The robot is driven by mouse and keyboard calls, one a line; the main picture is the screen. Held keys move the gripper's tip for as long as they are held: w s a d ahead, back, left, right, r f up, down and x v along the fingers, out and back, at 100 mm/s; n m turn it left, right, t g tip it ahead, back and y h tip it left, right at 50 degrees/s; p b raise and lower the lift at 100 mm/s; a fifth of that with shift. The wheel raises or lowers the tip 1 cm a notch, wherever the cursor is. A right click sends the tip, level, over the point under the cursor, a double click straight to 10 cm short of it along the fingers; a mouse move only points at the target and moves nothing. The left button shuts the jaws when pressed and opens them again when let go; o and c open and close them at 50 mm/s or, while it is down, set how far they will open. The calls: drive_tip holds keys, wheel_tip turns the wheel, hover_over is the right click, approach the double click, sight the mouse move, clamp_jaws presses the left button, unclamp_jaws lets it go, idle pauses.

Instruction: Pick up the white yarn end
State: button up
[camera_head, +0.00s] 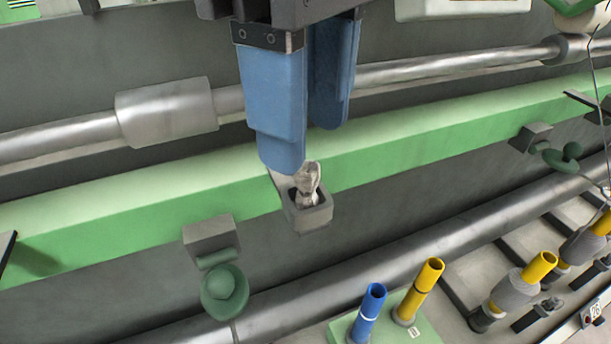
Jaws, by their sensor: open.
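The white yarn end (307,184) is a short, whitish, twisted tuft. It stands up out of a small grey square holder (309,214) near the middle of the view. My gripper (305,145) comes down from the top with two blue fingers, which are apart. The tip of the nearer left finger is just above and left of the tuft, partly in front of the holder's bracket. The other finger is farther back and higher. Nothing shows between the fingers. From this view I cannot tell whether a finger touches the yarn.
A green rail (130,213) runs across behind the holder, with a metal shaft (166,110) above it. A dark green round guide (224,292) hangs at lower left. Blue (369,310) and yellow (421,287) tubes stand at lower right, with a thin thread at the right edge.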

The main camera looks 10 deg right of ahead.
sight(309, 167)
drive_tip(key=shift+d+f, duration=0.1)
drive_tip(key=shift+f, duration=1.7)
drive_tip(key=shift+c, duration=0.5)
drive_tip(key=c, duration=0.7)
drive_tip(key=shift+r, duration=0.45)
drive_tip(key=s+d+r+b, duration=0.1)
drive_tip(key=s+d+r, duration=0.4)
drive_tip(key=s+r, duration=0.5)
drive_tip(key=shift+d, duration=0.35)
